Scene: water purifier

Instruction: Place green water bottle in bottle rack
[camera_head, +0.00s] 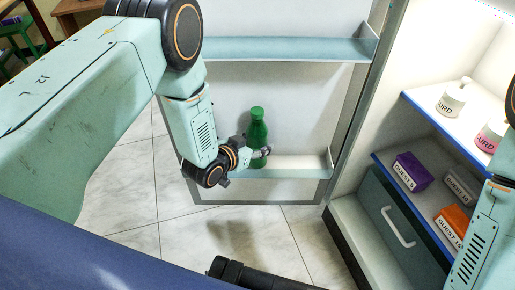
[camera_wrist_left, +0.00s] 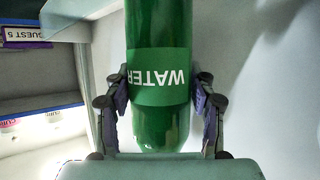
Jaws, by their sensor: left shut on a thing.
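The green water bottle (camera_head: 258,132) is upright at the lower shelf of the open fridge door, the bottle rack (camera_head: 290,173). My left gripper (camera_head: 262,153) is shut around the bottle's body. In the left wrist view, both fingers (camera_wrist_left: 164,100) press on the sides of the bottle (camera_wrist_left: 158,45) at its WATER label, which reads upside down. I cannot tell whether the bottle's base rests on the rack floor. My right arm shows at the right edge, but its gripper is out of view.
An upper door shelf (camera_head: 285,48) is above the bottle. The fridge interior at right has shelves with a white jar (camera_head: 452,98), a purple box (camera_head: 411,171), an orange box (camera_head: 453,222) and a drawer (camera_head: 395,220). Tiled floor (camera_head: 190,235) is open below the door.

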